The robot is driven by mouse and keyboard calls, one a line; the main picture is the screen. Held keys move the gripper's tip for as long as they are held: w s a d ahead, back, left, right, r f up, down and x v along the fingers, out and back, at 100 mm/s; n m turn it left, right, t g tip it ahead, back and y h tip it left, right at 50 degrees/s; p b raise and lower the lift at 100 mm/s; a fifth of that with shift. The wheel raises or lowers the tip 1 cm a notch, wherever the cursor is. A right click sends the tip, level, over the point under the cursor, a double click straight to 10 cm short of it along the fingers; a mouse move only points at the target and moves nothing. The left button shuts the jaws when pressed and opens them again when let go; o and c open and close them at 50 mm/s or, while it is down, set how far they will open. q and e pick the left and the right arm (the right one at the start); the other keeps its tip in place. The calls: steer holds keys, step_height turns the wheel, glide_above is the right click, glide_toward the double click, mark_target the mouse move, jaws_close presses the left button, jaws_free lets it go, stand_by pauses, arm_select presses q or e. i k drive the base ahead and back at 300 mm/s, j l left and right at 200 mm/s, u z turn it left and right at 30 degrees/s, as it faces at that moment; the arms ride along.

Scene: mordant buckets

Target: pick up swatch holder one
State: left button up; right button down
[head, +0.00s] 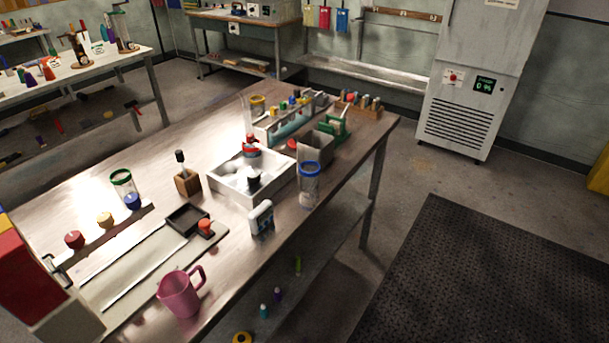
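I cannot tell for certain which thing is swatch holder one; no readable label marks it. A small wooden block (187,183) with a dark-handled tool upright in it stands on the metal workbench (95,205). Yellow (309,16), red (325,17) and blue (342,20) flat pieces hang on the back wall. A wooden rack (359,110) with several small upright pieces stands at the bench's far right corner. Neither of my grippers shows in the head view.
The bench also holds a pink jug (180,294), a white tub (232,186), a blue-lidded clear jar (309,188), a white bottle (261,219) and a dark tray (185,219). A grey cabinet (478,80) stands behind. Floor right of the bench is open, with a black mat (470,285).

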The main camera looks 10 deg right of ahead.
mark_target(244, 140)
steer(key=i+l+z, duration=0.2)
steer(key=z, duration=0.15)
steer(key=i+l+z, duration=0.25)
steer(key=z, duration=0.15)
steer(key=l, duration=0.05)
